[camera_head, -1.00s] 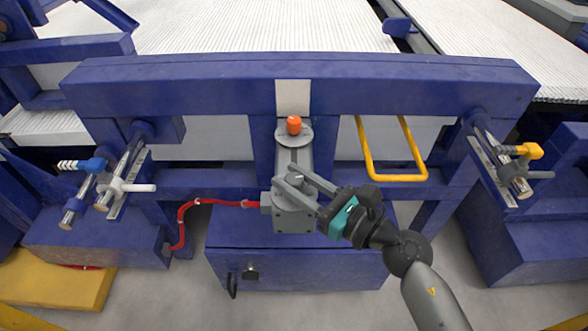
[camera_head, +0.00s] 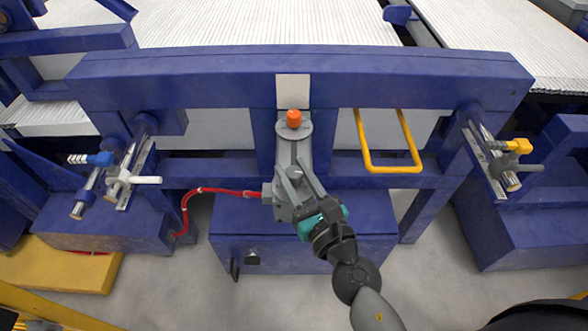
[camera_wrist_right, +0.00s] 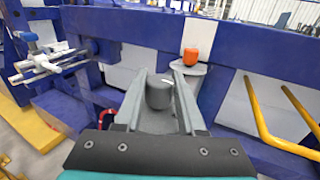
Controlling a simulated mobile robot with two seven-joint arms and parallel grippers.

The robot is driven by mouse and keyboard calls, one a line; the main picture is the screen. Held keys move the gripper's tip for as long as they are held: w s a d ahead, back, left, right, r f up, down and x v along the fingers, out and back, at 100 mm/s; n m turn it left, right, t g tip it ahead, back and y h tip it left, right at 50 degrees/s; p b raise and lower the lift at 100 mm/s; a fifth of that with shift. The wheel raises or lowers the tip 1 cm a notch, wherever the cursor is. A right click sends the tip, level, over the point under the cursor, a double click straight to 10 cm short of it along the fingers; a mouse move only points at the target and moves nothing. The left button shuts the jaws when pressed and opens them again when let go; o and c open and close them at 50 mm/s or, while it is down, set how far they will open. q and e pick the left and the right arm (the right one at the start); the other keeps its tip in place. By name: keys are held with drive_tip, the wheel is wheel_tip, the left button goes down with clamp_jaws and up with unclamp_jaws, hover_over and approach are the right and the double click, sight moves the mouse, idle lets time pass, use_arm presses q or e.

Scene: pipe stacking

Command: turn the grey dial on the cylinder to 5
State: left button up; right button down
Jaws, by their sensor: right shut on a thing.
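The grey dial (camera_wrist_right: 159,93) is a short round knob on top of the grey cylinder (camera_head: 284,203). In the wrist view it stands between the two long grey fingers of my right gripper (camera_wrist_right: 160,88), which are closed around it. A light mark line shows on its top; no numbers can be read. In the head view the right gripper (camera_head: 292,176) reaches over the cylinder from below right and partly hides it. An orange cap (camera_head: 294,118) sits on a round grey plate at the far end of the cylinder. My left gripper is not seen.
The cylinder is mounted on a blue frame (camera_head: 300,80). A red hose (camera_head: 187,205) joins its left side. A yellow bar handle (camera_head: 393,168) stands to the right. Valves with a blue handle (camera_head: 100,158) and a yellow handle (camera_head: 518,145) flank the frame.

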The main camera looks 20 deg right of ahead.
drive_tip(key=shift+f, duration=0.1)
idle(0.3)
drive_tip(key=c, duration=0.5)
unclamp_jaws()
drive_tip(key=shift+s, duration=0.2)
drive_tip(key=shift+s+d+b, duration=0.2)
drive_tip(key=shift+s+b, duration=0.4)
drive_tip(key=shift+s, duration=0.65)
drive_tip(key=shift+s+d+b, duration=0.15)
drive_tip(key=shift+s+b, duration=0.45)
drive_tip(key=shift+s, duration=0.5)
drive_tip(key=b, duration=0.4)
approach(297, 181)
drive_tip(key=s, duration=0.1)
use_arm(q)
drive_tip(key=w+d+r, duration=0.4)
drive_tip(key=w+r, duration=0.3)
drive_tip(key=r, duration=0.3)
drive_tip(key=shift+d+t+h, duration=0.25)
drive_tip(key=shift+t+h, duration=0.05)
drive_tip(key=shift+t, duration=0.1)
use_arm(e)
drive_tip(key=shift+s+d, duration=0.2)
drive_tip(key=shift+s, duration=1.15)
